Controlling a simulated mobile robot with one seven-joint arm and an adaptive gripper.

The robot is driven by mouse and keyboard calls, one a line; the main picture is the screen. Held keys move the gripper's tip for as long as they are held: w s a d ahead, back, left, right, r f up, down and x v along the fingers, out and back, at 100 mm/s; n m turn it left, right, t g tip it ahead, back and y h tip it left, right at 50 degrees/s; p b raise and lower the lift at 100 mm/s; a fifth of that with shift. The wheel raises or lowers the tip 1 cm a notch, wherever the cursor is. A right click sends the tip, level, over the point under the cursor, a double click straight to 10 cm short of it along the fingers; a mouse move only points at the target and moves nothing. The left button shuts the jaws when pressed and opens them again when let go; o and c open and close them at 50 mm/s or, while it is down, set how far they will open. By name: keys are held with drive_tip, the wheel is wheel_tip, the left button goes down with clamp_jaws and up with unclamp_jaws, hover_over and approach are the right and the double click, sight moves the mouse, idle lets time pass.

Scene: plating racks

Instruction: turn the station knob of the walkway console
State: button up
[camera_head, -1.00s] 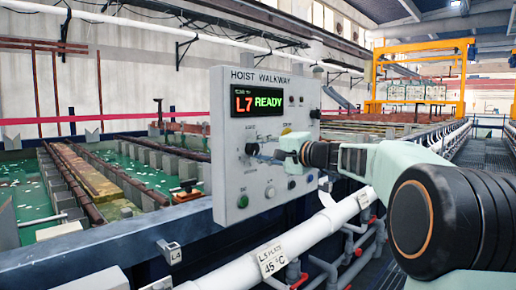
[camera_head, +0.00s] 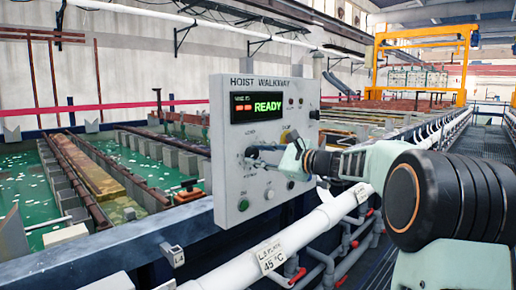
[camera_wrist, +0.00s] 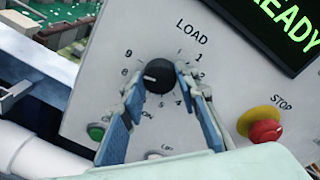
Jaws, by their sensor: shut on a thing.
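The walkway console (camera_head: 228,195) is a light grey box marked HOIST WALKWAY. Its display (camera_head: 257,107) shows READY in green beside small red marks. The round black station knob (camera_wrist: 158,76) sits in a ring of numbers with LOAD at the top; it also shows in the head view (camera_head: 251,152). Its white mark points left, roughly towards 8. My gripper (camera_wrist: 159,82) is shut on the knob, with one blue-padded finger on each side. The fingers cover part of the number ring.
A red STOP button (camera_wrist: 265,131) on a yellow base is right of my fingers, and a green button (camera_wrist: 96,132) lies to the left. A white pipe (camera_head: 320,220) runs below the console. Tanks of green liquid (camera_head: 135,157) stand behind it.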

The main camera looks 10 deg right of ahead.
drive_tip(key=shift+r+m+p, duration=0.1)
drive_tip(key=shift+m+p, duration=0.8)
drive_tip(key=shift+m, duration=0.3)
drive_tip(key=o, duration=1.2)
drive_tip(key=shift+c, duration=0.2)
drive_tip(key=shift+s+d, duration=0.1)
drive_tip(key=v, duration=1.1)
drive_tip(key=shift+s+d, duration=0.25)
drive_tip(key=shift+d, duration=0.1)
